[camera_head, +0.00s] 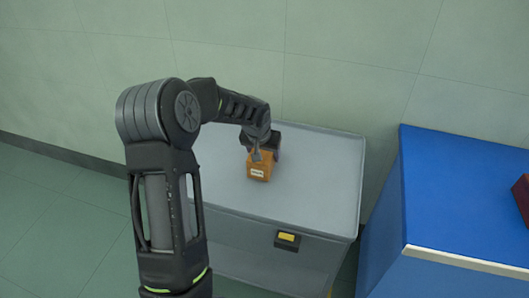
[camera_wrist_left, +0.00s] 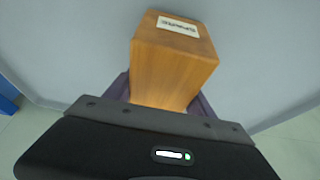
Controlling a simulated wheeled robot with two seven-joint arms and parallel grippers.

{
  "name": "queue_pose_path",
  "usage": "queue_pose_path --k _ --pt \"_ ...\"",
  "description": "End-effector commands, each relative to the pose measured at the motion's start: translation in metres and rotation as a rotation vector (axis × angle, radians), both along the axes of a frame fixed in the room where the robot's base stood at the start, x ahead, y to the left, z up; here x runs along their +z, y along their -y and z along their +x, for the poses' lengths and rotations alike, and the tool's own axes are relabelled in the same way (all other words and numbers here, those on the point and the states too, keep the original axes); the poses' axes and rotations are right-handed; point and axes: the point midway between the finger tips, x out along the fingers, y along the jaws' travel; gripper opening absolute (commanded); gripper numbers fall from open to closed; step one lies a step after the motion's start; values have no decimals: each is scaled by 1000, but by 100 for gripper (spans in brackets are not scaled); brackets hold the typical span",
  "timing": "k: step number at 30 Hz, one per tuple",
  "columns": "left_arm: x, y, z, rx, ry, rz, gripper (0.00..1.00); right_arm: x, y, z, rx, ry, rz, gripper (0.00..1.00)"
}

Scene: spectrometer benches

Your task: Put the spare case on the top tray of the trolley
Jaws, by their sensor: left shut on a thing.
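The spare case (camera_head: 260,171) is a small orange-brown wooden box with a white label. It is at the top tray (camera_head: 314,188) of the grey trolley, near the tray's middle. My left gripper (camera_head: 259,155) is shut on it from above and behind. In the left wrist view the case (camera_wrist_left: 168,72) sits between the fingers of my left gripper (camera_wrist_left: 165,98), with its label on the end face. The grey tray surface fills the background there. I cannot tell whether the case touches the tray. My right gripper is not in view.
A blue bench (camera_head: 455,200) stands to the right of the trolley, with a dark red object (camera_head: 522,195) at its right edge. The rest of the tray is clear. A black and yellow piece (camera_head: 288,239) is on the trolley's front. A green wall is behind.

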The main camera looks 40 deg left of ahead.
Motion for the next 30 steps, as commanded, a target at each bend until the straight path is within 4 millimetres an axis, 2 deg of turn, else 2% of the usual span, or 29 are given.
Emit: queue_pose_path --k 8,9,15,17,24,27,30 --pt "-3 0 1 1 2 0 6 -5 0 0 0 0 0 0" --pt "-2 0 0 1 0 0 66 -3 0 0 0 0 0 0" --pt "-2 0 0 1 0 0 82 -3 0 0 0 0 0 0" --pt "-2 0 0 1 0 0 85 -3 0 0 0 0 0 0" --pt "-1 0 0 1 0 0 85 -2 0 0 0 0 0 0" --pt "3 0 0 1 1 0 85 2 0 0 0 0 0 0" --pt "10 1 -3 1 3 1 85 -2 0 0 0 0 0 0"
